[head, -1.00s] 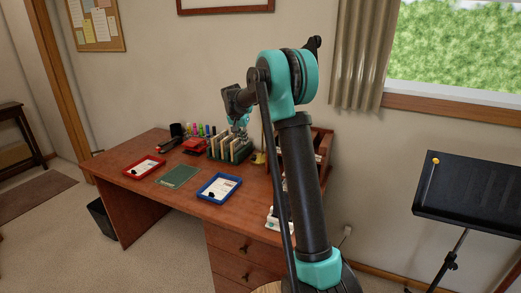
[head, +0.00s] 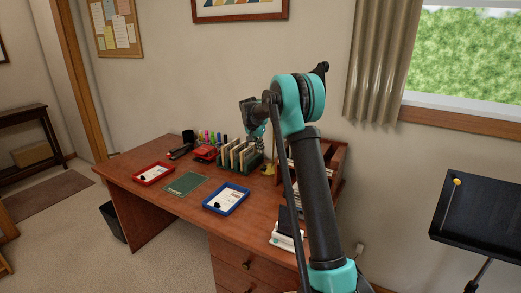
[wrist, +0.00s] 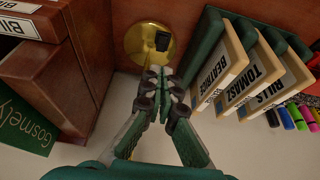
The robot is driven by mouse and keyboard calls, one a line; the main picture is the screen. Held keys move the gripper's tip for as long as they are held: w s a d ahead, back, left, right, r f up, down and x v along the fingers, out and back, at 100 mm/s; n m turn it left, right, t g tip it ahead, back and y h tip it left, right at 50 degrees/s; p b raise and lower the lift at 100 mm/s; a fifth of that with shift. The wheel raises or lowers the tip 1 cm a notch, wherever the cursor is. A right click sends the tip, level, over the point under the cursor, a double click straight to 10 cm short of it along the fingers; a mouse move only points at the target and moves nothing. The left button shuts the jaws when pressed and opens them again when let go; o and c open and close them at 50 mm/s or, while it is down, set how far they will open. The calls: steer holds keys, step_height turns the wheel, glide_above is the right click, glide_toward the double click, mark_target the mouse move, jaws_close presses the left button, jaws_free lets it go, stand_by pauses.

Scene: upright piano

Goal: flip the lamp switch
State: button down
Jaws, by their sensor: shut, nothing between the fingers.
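The lamp has a round brass base (wrist: 145,45) near the top of the wrist view, with a small black block on it that looks like the switch (wrist: 162,40). In the head view the brass base (head: 268,169) shows as a small gold patch beside the green file rack, partly hidden by my arm. My gripper (wrist: 165,78) is shut and empty. Its fingertips show just below the black block in the wrist view, overlapping the lower edge of the base. I cannot tell whether they touch it. The lamp's upper part is hard to make out.
A green rack (wrist: 205,45) of labelled files stands close on the right, with markers (wrist: 300,118) beyond it. A brown wooden organizer (wrist: 70,75) stands close on the left. The desk (head: 150,158) also holds a red tray (head: 137,175) and a blue tray (head: 243,203).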

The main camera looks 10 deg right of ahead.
mark_target(265, 166)
steer(key=x, duration=1.1)
steer(key=shift+w+d+f+g, duration=0.2)
steer(key=shift+g, duration=0.1)
steer(key=shift+w+d+f+g+y, duration=0.15)
steer(key=shift+w+g+y, duration=0.05)
steer(key=shift+g+y, duration=0.8)
steer(key=shift+s+r+g, duration=0.2)
steer(key=shift+r+g, duration=0.05)
steer(key=shift+g, duration=0.05)
steer(key=shift+w+d, duration=0.15)
steer(key=shift+w, duration=0.05)
steer(key=shift+f, duration=0.1)
stand_by(0.3)
